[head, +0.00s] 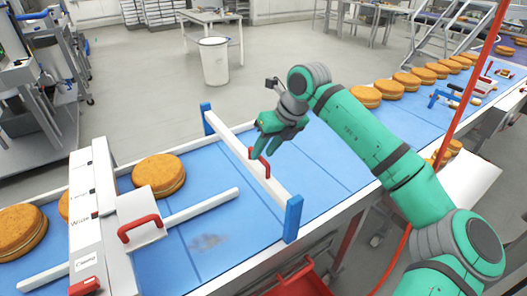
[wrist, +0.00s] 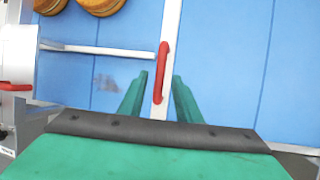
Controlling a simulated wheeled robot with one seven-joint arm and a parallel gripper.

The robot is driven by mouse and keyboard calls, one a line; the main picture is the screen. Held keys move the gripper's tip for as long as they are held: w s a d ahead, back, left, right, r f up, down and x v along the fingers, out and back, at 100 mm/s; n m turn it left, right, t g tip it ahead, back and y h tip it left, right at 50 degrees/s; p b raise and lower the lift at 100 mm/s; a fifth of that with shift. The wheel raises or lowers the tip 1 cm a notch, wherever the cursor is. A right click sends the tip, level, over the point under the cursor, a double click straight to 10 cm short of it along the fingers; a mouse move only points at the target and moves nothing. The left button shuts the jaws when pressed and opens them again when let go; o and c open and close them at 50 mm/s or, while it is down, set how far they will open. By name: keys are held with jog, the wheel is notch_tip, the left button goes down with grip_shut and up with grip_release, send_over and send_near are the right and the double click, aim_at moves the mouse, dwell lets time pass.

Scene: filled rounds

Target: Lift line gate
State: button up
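The line gate is a white bar (head: 230,135) across the blue belt between two blue posts (head: 293,218). It has a red handle (head: 260,163) on its middle, which also shows in the wrist view (wrist: 162,68). My gripper (head: 264,148) is over the gate at the handle. In the wrist view its two green fingers (wrist: 160,80) are apart, one on each side of the bar, with the handle's near part between them. I cannot tell whether either finger touches the handle. The bar looks low, near the belt.
Filled rounds (head: 160,174) stand on the belt left of the gate, by a white guide unit with a red handle (head: 140,228). More rounds (head: 407,81) line the belt at upper right. A red bin (head: 303,283) stands below the belt's front edge. The belt just right of the gate is clear.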

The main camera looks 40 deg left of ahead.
jog(key=v, duration=1)
jog(key=shift+s+f, duration=0.1)
